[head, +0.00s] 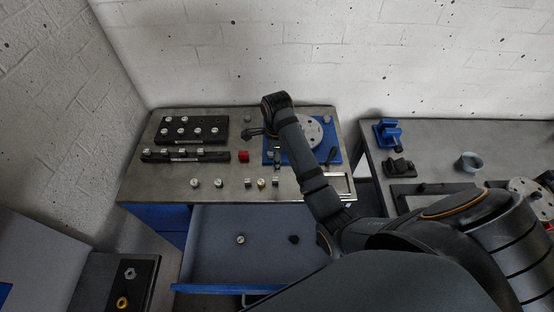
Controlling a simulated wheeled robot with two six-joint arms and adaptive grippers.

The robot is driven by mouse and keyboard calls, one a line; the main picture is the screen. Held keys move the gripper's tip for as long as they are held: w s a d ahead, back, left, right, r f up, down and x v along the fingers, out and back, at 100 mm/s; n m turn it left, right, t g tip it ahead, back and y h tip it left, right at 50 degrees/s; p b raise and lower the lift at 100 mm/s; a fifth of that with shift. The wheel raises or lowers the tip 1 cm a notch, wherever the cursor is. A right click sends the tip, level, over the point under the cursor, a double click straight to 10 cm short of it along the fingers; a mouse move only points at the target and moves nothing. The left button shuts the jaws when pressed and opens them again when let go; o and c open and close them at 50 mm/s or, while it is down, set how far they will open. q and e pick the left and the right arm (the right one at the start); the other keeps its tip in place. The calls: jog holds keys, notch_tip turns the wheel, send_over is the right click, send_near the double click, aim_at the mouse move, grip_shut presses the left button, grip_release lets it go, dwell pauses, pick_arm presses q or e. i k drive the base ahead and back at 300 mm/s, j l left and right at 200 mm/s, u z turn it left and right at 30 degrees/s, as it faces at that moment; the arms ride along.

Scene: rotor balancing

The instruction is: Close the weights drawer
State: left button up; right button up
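The weights drawer (215,262) is pulled out from the front of the workbench. Its grey inside shows, and its blue front edge (215,289) faces me. A small metallic weight (240,239) and a small black piece (294,238) lie in it. My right arm crosses over the drawer's right side and hides part of it. My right gripper (255,133) is above the bench top, well behind the drawer front and apart from it. It is small and dark, so its fingers are unclear. My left gripper is not in view.
A second table (430,140) stands right. A dark tray (142,275) stands lower left.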

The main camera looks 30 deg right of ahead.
aim_at(214, 262)
jog(key=k, duration=1.5)
